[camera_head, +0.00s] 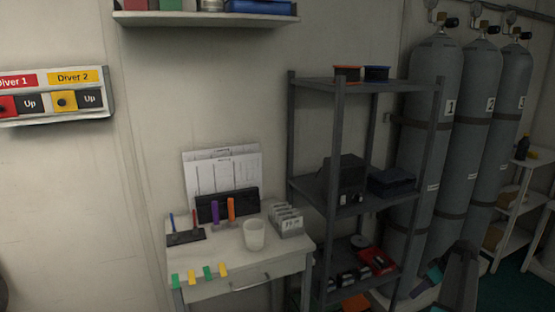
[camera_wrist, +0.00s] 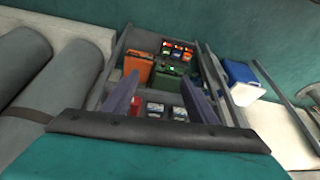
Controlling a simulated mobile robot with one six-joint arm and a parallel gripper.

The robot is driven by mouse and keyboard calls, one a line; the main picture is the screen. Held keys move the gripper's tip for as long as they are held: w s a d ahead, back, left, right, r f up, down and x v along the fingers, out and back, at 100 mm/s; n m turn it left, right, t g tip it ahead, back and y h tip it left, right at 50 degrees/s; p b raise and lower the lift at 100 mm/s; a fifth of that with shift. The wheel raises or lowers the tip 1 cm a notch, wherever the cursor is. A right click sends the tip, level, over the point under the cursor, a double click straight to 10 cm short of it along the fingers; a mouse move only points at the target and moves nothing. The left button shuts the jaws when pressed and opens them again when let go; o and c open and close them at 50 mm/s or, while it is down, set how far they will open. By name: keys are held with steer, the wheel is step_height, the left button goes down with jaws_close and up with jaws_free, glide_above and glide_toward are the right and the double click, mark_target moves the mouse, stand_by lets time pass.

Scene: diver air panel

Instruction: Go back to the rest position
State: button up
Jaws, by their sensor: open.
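My gripper (camera_wrist: 160,80) shows in the wrist view with its two grey-purple fingers spread apart. Nothing is between the fingertips that I can see as held. The fingers point toward a grey shelf rack (camera_wrist: 118,62) that lies beyond them. An orange case (camera_wrist: 139,67) and a green case (camera_wrist: 168,84) show on it past the fingertips. The gap between the fingers and these things is hard to judge. In the head view I cannot make out the gripper clearly.
In the head view a dark shelf rack (camera_head: 337,130) stands right of a small white desk (camera_head: 225,285) with a cup (camera_head: 254,234). Several grey cylinders (camera_head: 428,140) stand behind the rack. A Diver 1 and Diver 2 panel (camera_head: 50,122) hangs at left. A shelf (camera_head: 205,19) is above.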

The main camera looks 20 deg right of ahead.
steer(key=w+a+f+n+g+y, duration=0.1)
steer(key=w+a+f, duration=0.4)
steer(key=a, duration=0.4)
steer(key=w+a+f+n+g+y, duration=0.15)
steer(key=w+a+f, duration=0.35)
steer(key=a, duration=0.5)
steer(key=a+f+n+g, duration=0.1)
steer(key=a+f, duration=0.4)
steer(key=a, duration=0.6)
steer(key=a+f+n+g, duration=0.15)
steer(key=a+f, duration=0.45)
steer(key=a, duration=0.6)
steer(key=s+a+f+g, duration=0.1)
steer(key=s+a+f, duration=0.1)
steer(key=s+a, duration=0.3)
steer(key=s+a+f+g+p, duration=0.1)
steer(key=s+a+f, duration=0.25)
steer(key=a, duration=0.35)
steer(key=s+a+f+g, duration=0.1)
steer(key=s+a+f, duration=0.1)
steer(key=s+a, duration=0.35)
steer(key=s+a+m+h, duration=0.1)
steer(key=s+a+m, duration=0.1)
steer(key=s, duration=0.5)
steer(key=s+a+f+m+g+h, duration=0.1)
steer(key=s+m, duration=0.3)
steer(key=s, duration=0.4)
steer(key=shift+s+a+g+h+p, duration=0.15)
steer(key=shift+a+g+h+p, duration=0.2)
steer(key=shift+h, duration=0.4)
